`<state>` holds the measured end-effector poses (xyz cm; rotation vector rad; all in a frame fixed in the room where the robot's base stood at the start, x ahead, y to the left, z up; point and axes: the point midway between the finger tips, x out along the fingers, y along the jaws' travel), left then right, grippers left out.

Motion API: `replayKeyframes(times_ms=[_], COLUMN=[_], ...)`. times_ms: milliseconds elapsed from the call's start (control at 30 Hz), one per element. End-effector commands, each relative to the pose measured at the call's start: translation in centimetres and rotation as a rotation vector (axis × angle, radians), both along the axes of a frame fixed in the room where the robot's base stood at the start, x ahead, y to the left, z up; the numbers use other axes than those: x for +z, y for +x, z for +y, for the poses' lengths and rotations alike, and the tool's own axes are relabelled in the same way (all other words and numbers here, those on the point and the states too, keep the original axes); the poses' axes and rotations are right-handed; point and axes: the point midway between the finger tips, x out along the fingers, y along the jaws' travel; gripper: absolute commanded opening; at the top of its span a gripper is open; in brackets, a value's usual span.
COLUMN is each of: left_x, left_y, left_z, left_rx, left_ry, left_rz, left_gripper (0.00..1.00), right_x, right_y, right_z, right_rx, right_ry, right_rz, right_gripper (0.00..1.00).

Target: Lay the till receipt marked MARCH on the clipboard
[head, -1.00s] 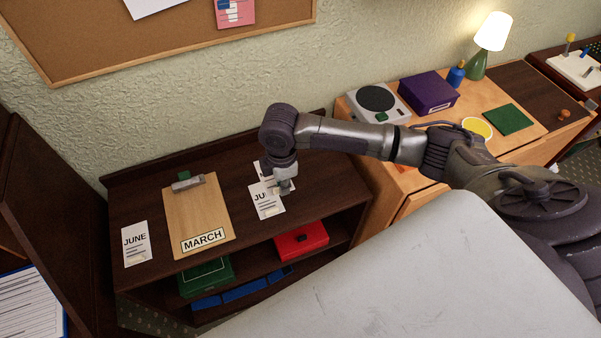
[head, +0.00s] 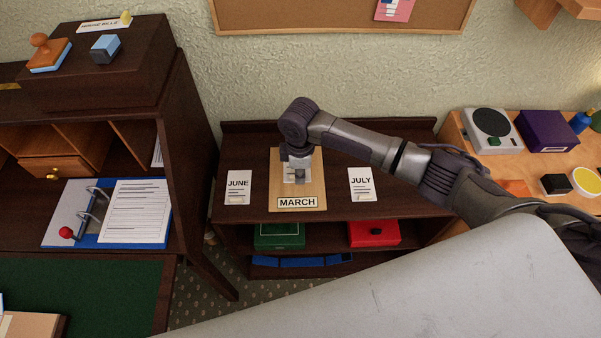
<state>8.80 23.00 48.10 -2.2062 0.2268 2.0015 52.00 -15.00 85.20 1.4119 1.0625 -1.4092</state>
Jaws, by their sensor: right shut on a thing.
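The wooden clipboard (head: 312,191) lies on the dark shelf top, with a label reading MARCH (head: 297,203) at its near end. My right gripper (head: 298,177) is over the middle of the clipboard, pointing down and shut on a white receipt (head: 288,178). The gripper covers most of this receipt, so its printed month cannot be read. I cannot tell whether the receipt touches the board. The clipboard's clip is hidden behind my arm. My left gripper is not in view.
A JUNE receipt (head: 238,187) lies left of the clipboard and a JULY receipt (head: 361,184) lies right of it. A green box (head: 278,236) and a red box (head: 374,233) stand on the shelf below. A tall dark desk (head: 184,150) rises at left.

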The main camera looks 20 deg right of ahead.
Motion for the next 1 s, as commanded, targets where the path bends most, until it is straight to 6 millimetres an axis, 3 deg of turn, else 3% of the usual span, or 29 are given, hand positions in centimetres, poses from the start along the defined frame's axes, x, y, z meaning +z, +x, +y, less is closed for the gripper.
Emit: replayKeyframes(times_ms=[267, 700, 1000], left_x=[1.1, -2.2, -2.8], left_y=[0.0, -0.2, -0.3], left_z=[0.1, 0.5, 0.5], left_rx=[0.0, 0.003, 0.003], left_ry=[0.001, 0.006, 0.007], left_rz=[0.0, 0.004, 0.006], left_gripper=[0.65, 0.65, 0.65], right_x=[0.3, -4.9, -6.0], right_y=[-0.1, 0.0, 0.0], right_z=[0.1, 0.0, 0.1], right_rx=[0.0, 0.001, 0.001], right_ry=[0.0, 0.0, 0.001], right_rz=[0.001, 0.0, -0.001], right_gripper=[0.0, 0.0, 0.0])
